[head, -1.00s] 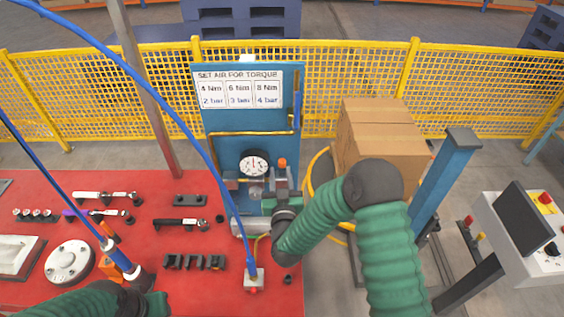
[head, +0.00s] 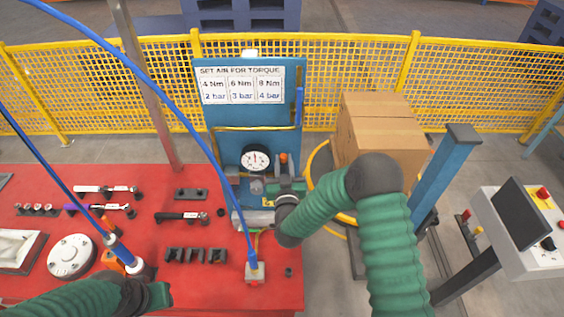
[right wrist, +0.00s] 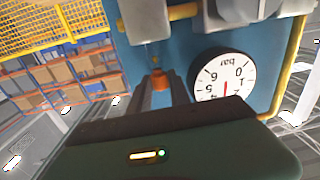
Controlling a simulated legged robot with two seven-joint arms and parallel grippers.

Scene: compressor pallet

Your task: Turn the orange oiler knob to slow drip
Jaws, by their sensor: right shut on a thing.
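The orange oiler knob (head: 283,158) is at the top of the air unit on the blue panel, just right of the gauge. It also shows in the right wrist view (right wrist: 160,79), between the fingertips. My right gripper (head: 284,168) reaches the knob from the front. In the right wrist view its dark fingers (right wrist: 160,88) are shut on the knob, one on each side. My left gripper (head: 150,295) is low at the left, over the red table's front. Its fingertips cannot be made out.
The round pressure gauge (head: 256,158) is close to the left of my right gripper. A blue hose (head: 190,122) hangs across the view. The red table (head: 150,240) holds wrenches, sockets and a blue tool (head: 121,252). A cardboard box (head: 378,135) stands right of the panel.

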